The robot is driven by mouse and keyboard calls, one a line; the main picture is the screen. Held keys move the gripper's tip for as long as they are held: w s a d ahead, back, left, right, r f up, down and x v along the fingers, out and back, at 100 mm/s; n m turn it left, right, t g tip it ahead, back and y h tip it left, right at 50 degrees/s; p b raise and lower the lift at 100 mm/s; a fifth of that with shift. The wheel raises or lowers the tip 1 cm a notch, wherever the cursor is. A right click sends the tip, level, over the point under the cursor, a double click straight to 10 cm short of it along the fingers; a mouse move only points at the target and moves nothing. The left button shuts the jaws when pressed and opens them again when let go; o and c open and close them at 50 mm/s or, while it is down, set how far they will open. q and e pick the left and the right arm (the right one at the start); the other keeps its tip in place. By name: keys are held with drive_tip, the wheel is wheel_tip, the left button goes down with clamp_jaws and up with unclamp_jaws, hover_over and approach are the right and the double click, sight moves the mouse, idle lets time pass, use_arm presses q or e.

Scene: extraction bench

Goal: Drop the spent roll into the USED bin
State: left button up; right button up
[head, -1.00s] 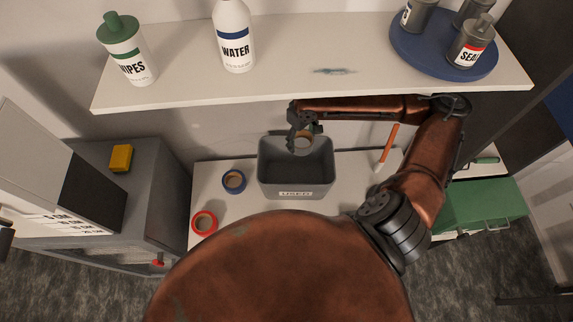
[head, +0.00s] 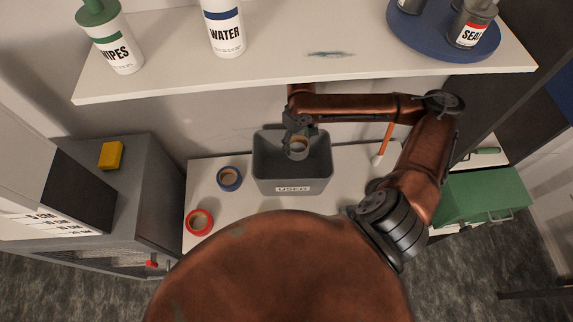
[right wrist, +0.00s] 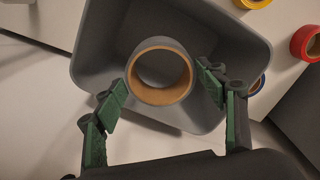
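The spent roll (head: 298,148) is a short grey ring with a bare brown core. It also shows in the right wrist view (right wrist: 160,97). My right gripper (head: 297,135) is shut on it, one green-padded finger on each side in the right wrist view (right wrist: 164,75). The roll hangs over the open mouth of the grey USED bin (head: 292,186), toward its back wall; its height above the bin floor is hard to tell. The bin's rim also shows in the right wrist view (right wrist: 255,45). My left gripper is not in view.
A blue tape roll (head: 229,178) and a red tape roll (head: 199,222) lie left of the bin. A white shelf (head: 300,68) with bottles overhangs the bench behind. An orange-handled tool (head: 384,142) stands right of the bin. A yellow roll (right wrist: 252,3) shows in the right wrist view.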

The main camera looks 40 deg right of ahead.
drive_tip(key=o, duration=0.4)
drive_tip(key=shift+c, duration=0.2)
wheel_tip(320, 180, up, 8)
drive_tip(key=shift+f, duration=0.25)
idle(0.4)
